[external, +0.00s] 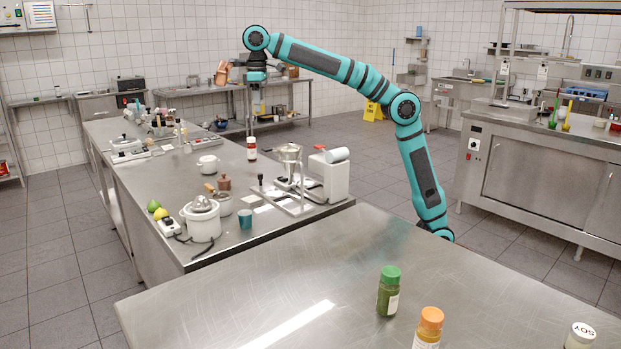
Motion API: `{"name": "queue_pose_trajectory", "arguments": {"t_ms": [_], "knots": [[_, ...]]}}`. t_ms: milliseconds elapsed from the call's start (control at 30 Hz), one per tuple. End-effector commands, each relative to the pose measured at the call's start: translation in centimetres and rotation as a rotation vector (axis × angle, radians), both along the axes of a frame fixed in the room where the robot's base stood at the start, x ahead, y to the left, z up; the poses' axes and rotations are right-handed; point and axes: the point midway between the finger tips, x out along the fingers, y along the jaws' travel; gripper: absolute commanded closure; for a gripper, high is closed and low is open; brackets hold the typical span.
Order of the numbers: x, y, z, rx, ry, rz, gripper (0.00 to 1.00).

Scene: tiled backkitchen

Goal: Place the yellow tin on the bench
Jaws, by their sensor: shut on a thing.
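My gripper (257,108) hangs pointing down from the raised arm, above the far part of the long steel bench (165,205). I cannot pick out a yellow tin clearly anywhere in view.
A white juicer (202,219), a teal cup (245,219), a metal funnel on a stand (290,165) and a white machine (329,178) crowd the bench's near end. The near steel table (230,300) holds a green-capped jar (388,291) and an orange-capped jar (428,328).

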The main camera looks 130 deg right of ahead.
Motion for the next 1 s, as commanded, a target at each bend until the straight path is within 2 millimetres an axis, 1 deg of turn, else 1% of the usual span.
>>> {"name": "queue_pose_trajectory", "arguments": {"t_ms": [33, 100, 200, 400, 600, 667, 867, 1000], "knots": [[-1.0, -1.6, 0.0, 0.000, 0.000, -0.010, 0.87], [-2.1, -3.3, 0.0, 0.000, 0.000, -0.017, 0.87], [-3.4, -5.1, 0.0, 0.000, 0.000, -0.024, 0.87], [-5.4, -7.7, 0.0, 0.000, 0.000, -0.033, 0.87], [-7.2, -9.9, 0.0, 0.000, 0.000, -0.043, 0.87], [-7.6, -10.3, -0.1, 0.000, 0.000, -0.044, 0.87], [-7.5, -10.1, -2.7, 0.001, 0.001, -0.041, 0.87], [-7.5, -10.1, -5.0, 0.001, 0.001, -0.042, 0.87]]}}
